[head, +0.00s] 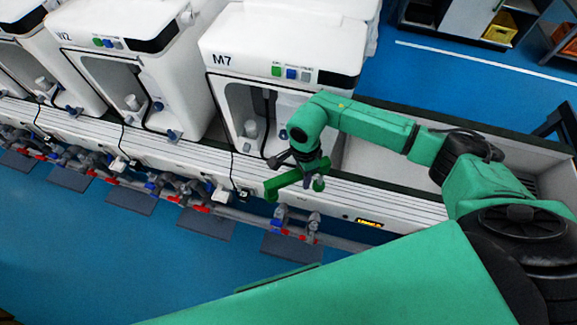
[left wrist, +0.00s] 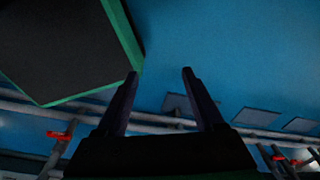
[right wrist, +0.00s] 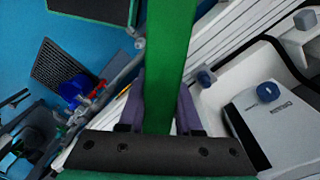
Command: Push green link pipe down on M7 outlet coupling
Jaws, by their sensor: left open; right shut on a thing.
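The green link pipe (head: 284,181) is held below my right gripper (head: 305,160), in front of the white M7 unit (head: 265,58). In the right wrist view the pipe (right wrist: 170,50) runs up the picture between the right gripper's fingers, which are shut on it. A small blue-grey knob-like fitting (right wrist: 206,77) is to the right of the pipe there. I cannot tell which part is the M7 outlet coupling, or whether the pipe touches it. My left gripper (left wrist: 160,76) is open and empty in the left wrist view, over the blue floor.
A white ledge (head: 165,158) runs along the front of the units. Below it is a pipe run with red and blue fittings (head: 300,226) and dark floor mats (head: 290,249). The blue floor (head: 120,265) in front is clear.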

